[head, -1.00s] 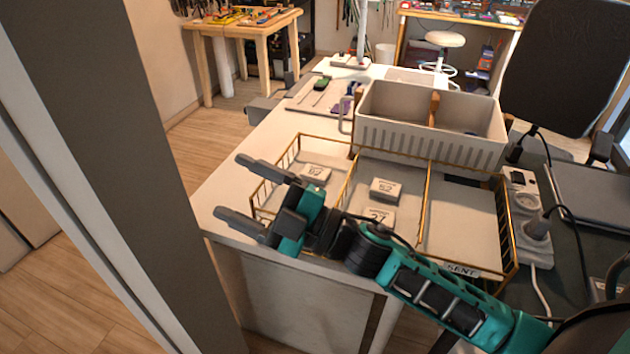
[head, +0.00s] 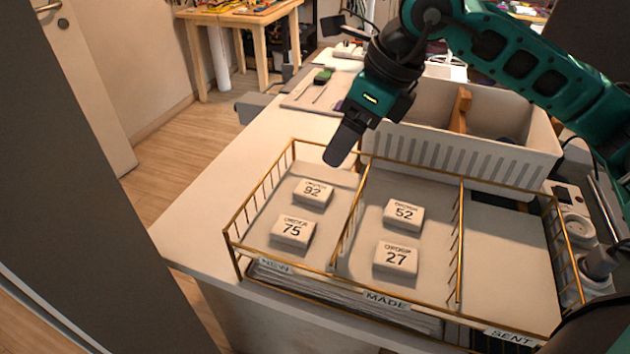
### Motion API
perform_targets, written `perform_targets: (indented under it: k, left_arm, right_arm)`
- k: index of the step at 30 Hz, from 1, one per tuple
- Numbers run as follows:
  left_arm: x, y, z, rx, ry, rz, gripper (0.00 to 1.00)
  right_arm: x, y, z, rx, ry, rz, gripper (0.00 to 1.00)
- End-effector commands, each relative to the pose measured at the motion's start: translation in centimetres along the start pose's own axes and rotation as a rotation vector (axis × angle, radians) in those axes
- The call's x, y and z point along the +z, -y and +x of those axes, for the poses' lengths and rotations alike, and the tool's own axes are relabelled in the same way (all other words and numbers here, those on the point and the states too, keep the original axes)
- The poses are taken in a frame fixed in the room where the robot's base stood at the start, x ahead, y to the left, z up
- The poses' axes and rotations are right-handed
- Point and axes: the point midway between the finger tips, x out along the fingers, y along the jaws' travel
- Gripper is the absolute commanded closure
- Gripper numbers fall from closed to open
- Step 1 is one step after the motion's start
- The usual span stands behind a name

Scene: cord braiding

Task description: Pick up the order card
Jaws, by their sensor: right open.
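A brass wire tray (head: 350,228) on the white counter has three compartments, labelled NEW, MADE and SENT. In the NEW compartment, order card 92 (head: 313,193) lies behind order card 75 (head: 293,233). In the MADE compartment, order card 52 (head: 403,215) lies behind order card 27 (head: 396,260). All are thick white blocks with dark numbers facing up. The SENT compartment is bare. My right gripper (head: 341,150) points down over the tray's back edge, behind and right of card 92. It is open and empty; its fingers overlap in this view. My left gripper is out of view.
A white slotted bin (head: 455,152) with a wooden divider stands right behind the tray. A power strip (head: 572,222) with a plug is at the tray's right. The counter is clear left of the tray. A dark upright panel (head: 75,180) stands at the left.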

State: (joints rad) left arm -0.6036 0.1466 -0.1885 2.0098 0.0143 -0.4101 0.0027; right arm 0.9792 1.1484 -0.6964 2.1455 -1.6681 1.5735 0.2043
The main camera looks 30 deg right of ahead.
Motion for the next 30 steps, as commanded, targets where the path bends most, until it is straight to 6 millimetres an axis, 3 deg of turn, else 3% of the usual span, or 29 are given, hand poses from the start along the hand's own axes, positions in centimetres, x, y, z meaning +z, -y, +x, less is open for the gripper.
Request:
perform_targets:
  k: [12,19,30]
  left_arm:
    - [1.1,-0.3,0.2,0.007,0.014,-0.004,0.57]
    - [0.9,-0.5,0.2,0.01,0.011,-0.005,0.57]
    - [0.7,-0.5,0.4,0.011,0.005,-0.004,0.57]
  right_arm:
    - [-0.2,0.4,6.3,-0.013,-0.008,0.002,0.23]
    - [-0.2,0.5,8.1,-0.014,-0.007,0.002,0.23]
    - [-0.3,0.8,12.6,-0.013,-0.006,0.0,0.23]
